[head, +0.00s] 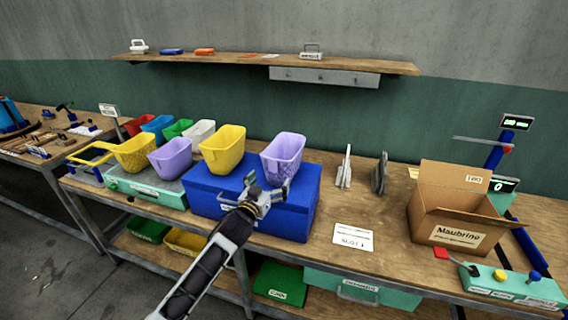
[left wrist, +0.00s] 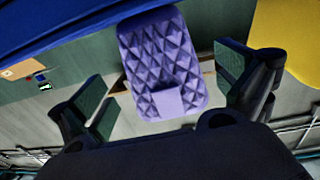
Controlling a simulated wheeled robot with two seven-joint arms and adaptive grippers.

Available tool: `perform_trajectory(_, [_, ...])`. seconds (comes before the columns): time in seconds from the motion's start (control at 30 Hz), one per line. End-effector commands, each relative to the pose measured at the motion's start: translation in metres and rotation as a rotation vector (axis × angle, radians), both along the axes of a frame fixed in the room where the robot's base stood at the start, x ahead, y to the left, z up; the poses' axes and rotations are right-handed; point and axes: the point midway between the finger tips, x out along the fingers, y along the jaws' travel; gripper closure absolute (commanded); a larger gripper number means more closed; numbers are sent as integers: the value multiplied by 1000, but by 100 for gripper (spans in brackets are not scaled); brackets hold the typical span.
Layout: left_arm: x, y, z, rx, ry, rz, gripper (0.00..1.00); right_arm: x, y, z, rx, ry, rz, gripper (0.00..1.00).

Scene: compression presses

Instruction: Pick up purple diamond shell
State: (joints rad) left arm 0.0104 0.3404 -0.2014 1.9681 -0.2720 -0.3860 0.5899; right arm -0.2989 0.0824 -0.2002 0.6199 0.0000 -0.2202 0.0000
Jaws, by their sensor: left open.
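The purple diamond shell (head: 283,157) is a light purple tub with a diamond-patterned wall. It stands near the right end of the top of the blue box (head: 208,196). My left gripper (head: 262,193) is in front of the box, just below and in front of the shell, and is open and empty. In the left wrist view the faceted wall of the shell (left wrist: 160,62) lies between the two spread fingers of my left gripper (left wrist: 165,92). I cannot tell the exact distance between them. My right gripper is not in view.
A yellow tub (head: 222,150) stands left of the shell on the blue box. A plain purple tub (head: 171,158) and another yellow tub (head: 135,153) stand further left. Grey upright plates (head: 345,168) and a cardboard box (head: 450,205) are to the right.

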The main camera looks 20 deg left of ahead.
Motion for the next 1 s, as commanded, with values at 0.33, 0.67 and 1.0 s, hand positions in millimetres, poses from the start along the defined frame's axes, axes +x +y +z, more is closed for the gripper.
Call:
perform_trajectory(0.33, [12,-1,0,0,0,0,0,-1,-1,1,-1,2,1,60])
perform_trajectory(0.67, [13,-1,0,0,0,0,0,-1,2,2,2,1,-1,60])
perform_trajectory(1.0, [33,-5,1,0,-1,-1,0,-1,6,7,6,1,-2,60])
